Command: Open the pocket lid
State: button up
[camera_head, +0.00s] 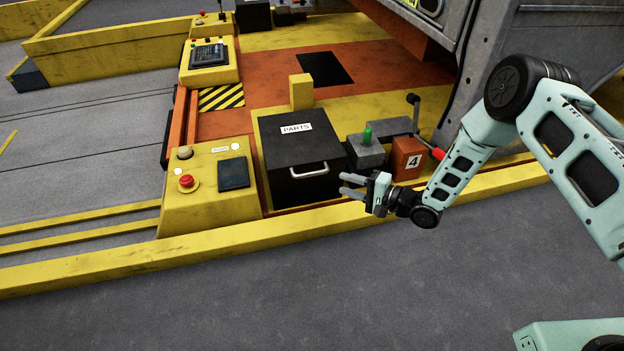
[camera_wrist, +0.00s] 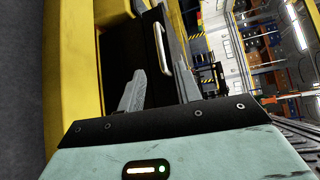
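The pocket is a black box marked PARTS (camera_head: 290,160). Its dark lid (camera_head: 285,143) lies flat and looks shut, with a pale bar handle (camera_head: 309,172) at its front edge. In the wrist view the handle (camera_wrist: 163,48) stands beyond my fingertips, running up and down the picture. My gripper (camera_head: 343,185) is just right of the handle in the head view, its two fingers spread apart and empty. In the wrist view my gripper (camera_wrist: 156,78) also shows open, with the box's dark face (camera_wrist: 125,60) behind the left finger. I see no contact with the handle.
A yellow control panel (camera_head: 212,180) with a red button stands left of the box. To its right are a grey block (camera_head: 365,153) with a green knob, an orange box marked 4 (camera_head: 407,158) and a red-tipped lever (camera_head: 437,153). A yellow rail (camera_head: 285,227) runs in front. Grey floor is clear.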

aim_at(315, 174)
jog(key=b+x, duration=0.5)
jog(key=x, duration=0.6)
jog(key=shift+w+a+f+b, duration=0.1)
jog(key=shift+w+a+b, duration=0.15)
jog(key=shift+a+b, duration=0.05)
grip_shut()
